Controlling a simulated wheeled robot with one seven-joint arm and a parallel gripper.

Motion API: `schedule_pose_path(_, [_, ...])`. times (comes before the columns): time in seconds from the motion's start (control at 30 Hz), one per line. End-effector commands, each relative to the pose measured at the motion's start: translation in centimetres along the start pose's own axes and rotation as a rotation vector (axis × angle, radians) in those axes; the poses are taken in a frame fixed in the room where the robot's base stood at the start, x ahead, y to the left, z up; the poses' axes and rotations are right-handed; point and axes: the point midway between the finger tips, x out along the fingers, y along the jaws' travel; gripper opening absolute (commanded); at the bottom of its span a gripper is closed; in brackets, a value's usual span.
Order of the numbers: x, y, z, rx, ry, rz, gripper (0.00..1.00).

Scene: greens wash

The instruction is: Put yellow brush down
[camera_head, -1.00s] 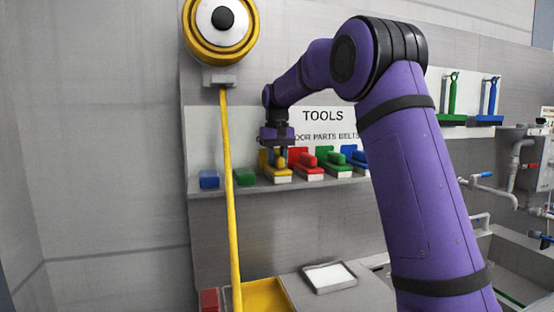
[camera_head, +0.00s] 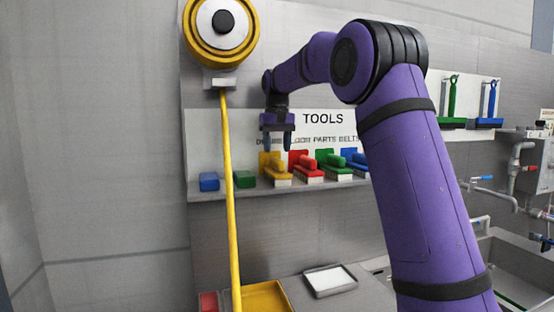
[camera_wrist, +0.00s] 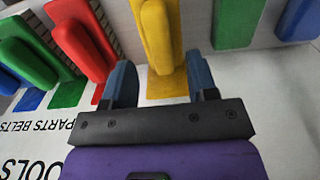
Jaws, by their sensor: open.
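The yellow brush (camera_head: 274,167) stands on the wall shelf, between a green block and the red brush. In the wrist view the yellow brush (camera_wrist: 158,35) lies just beyond my fingertips, upper middle. My gripper (camera_head: 277,145) is open and empty, a little above the yellow brush and apart from it. In the wrist view both blue fingers of my gripper (camera_wrist: 162,82) are spread, with nothing held between them.
The shelf (camera_head: 262,189) also holds a red brush (camera_head: 305,165), a green brush (camera_head: 332,163), a blue brush (camera_head: 355,161), a blue block (camera_head: 209,181) and a green block (camera_head: 245,179). A yellow hose (camera_head: 230,200) hangs in front. A white-filled tray (camera_head: 329,280) sits below.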

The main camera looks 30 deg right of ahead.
Motion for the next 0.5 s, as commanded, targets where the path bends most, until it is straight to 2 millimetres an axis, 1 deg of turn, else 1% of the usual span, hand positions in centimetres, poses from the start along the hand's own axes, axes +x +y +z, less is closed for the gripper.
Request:
schedule_pose_path(0.03, [-1.1, 0.0, -0.1, 0.0, 0.003, 0.0, 0.53])
schedule_pose_path(0.2, [-4.2, 0.0, -0.1, 0.0, 0.002, 0.0, 0.53])
schedule_pose_path(0.3, [-5.6, 0.0, -0.1, 0.0, 0.001, 0.0, 0.53])
schedule_pose_path(0.4, [-6.5, 0.0, 0.0, 0.0, 0.0, 0.0, 0.53])
schedule_pose_path(0.5, [-7.0, 0.0, 0.0, 0.0, 0.0, 0.0, 0.53])
